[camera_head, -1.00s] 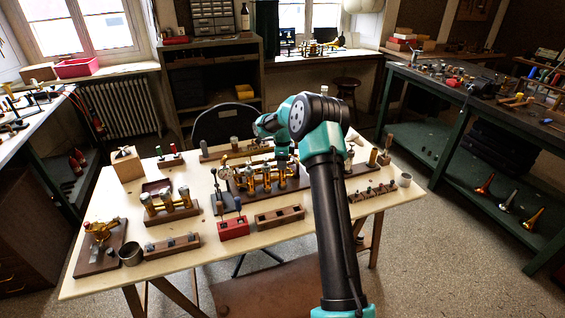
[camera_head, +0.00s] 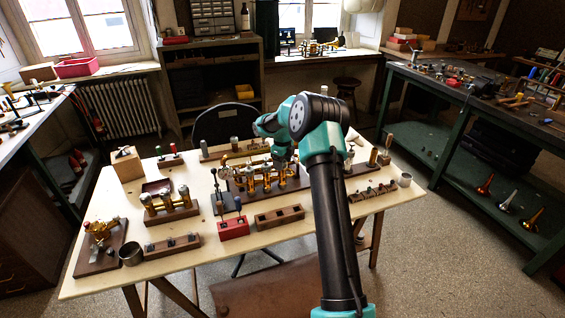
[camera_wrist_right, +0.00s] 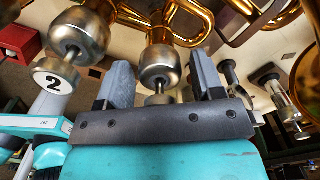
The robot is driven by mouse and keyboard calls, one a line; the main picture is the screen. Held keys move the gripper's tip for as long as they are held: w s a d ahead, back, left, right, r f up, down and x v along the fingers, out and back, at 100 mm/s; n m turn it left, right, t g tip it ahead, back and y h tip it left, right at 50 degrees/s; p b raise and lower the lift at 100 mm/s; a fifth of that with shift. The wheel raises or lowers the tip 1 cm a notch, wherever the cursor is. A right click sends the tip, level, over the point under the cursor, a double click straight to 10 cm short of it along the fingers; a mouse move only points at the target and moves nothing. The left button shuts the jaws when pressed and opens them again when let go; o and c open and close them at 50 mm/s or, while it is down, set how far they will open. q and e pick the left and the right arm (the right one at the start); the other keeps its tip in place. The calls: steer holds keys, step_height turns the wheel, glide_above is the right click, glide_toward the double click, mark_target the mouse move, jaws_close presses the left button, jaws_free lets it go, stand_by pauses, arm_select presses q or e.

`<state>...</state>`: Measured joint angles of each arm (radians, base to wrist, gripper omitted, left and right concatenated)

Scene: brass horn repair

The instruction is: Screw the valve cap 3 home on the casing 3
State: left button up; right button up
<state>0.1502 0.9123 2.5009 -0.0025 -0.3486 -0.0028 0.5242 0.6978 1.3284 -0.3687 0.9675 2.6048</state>
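The brass valve assembly (camera_head: 250,181) stands on a dark wooden base in the middle of the bench. My right arm reaches over it in the head view, and its fingertips are hidden there. In the right wrist view, the two grey fingers of my right gripper (camera_wrist_right: 160,84) stand apart, on either side of a rounded silver-gold cap (camera_wrist_right: 159,68) with a thin stem. It is too close to tell whether the fingers touch it. A neighbouring capped casing (camera_wrist_right: 79,32) has a white disc marked 2 (camera_wrist_right: 55,77). My left gripper does not show.
A second brass valve set (camera_head: 168,205) stands left on the bench. A red block (camera_head: 234,229) and a wooden holder (camera_head: 279,217) lie in front, with a small metal cup (camera_head: 131,254) at front left. Brass tubing (camera_wrist_right: 185,20) curves close behind the fingers.

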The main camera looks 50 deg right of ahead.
steer(key=shift+o, duration=1)
steer(key=shift+r, duration=0.1)
step_height(320, 180, up, 17)
steer(key=shift+r, duration=0.1)
steer(key=shift+c, duration=0.4)
steer(key=n, duration=1.8)
step_height(320, 180, down, 17)
steer(key=shift+f, duration=0.2)
